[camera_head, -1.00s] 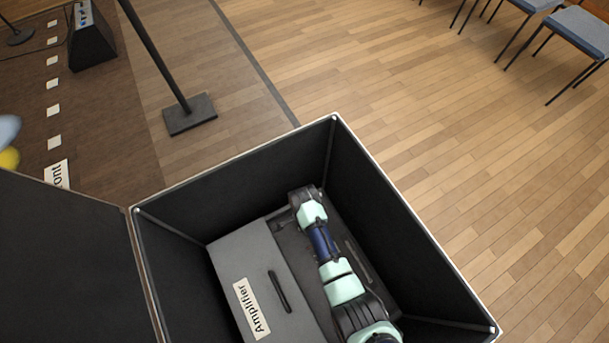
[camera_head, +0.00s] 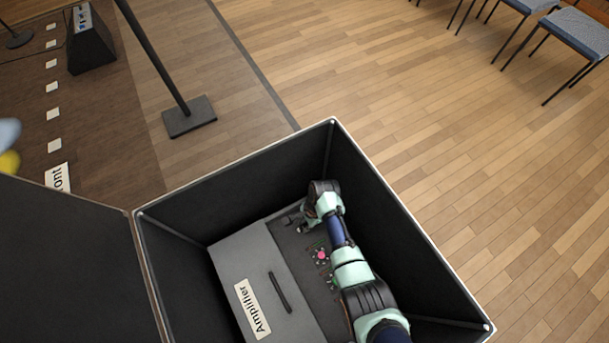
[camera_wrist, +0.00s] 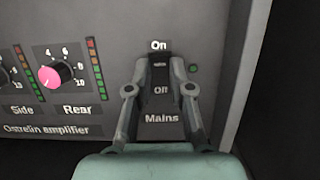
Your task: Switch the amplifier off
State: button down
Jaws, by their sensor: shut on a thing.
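The grey amplifier (camera_head: 228,258) sits inside the black case, its labelled top and control panel facing up in the head view. In the wrist view its panel (camera_wrist: 110,75) shows the mains switch (camera_wrist: 160,66), with "On" above it, "Off" below it and "Mains" under that. My gripper (camera_wrist: 161,66) has a finger on each side of the switch and is shut on it, near the "On" end. The exact tilt of the switch is unclear. A small green lamp (camera_wrist: 194,68) is right of it. In the head view my gripper (camera_head: 301,227) is at the panel's far end.
The black case (camera_head: 240,166) has tall walls around the amplifier and my arm. A stand base (camera_head: 189,116) is on the floor outside.

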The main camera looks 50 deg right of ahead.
jog(key=c, duration=1)
grip_release()
jog(key=shift+c, duration=0.2)
jog(key=v, duration=1.2)
